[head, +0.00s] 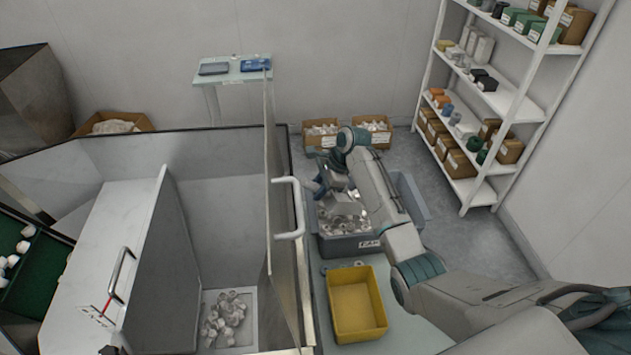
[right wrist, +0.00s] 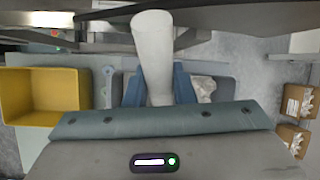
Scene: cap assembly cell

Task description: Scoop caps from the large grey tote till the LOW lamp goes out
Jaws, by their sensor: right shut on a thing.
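The large grey tote (head: 350,246) stands behind the yellow bin, with many whitish caps (head: 345,222) inside. My right gripper (head: 322,186) is above the tote's left part in the head view. In the right wrist view its blue fingers (right wrist: 159,88) are shut on a pale, rounded thing, probably the scoop (right wrist: 153,45). Whether it carries caps cannot be told. A grey-walled hopper (head: 225,225) on the left has a small heap of caps (head: 226,318) at its bottom. I cannot make out the LOW lamp. My left gripper is not in view.
A clear panel with a white handle (head: 289,208) rises between hopper and tote. An empty yellow bin (head: 356,304) stands on the bench in front of the tote. Cardboard boxes (head: 321,140) stand behind. A white shelf rack (head: 510,110) is at right.

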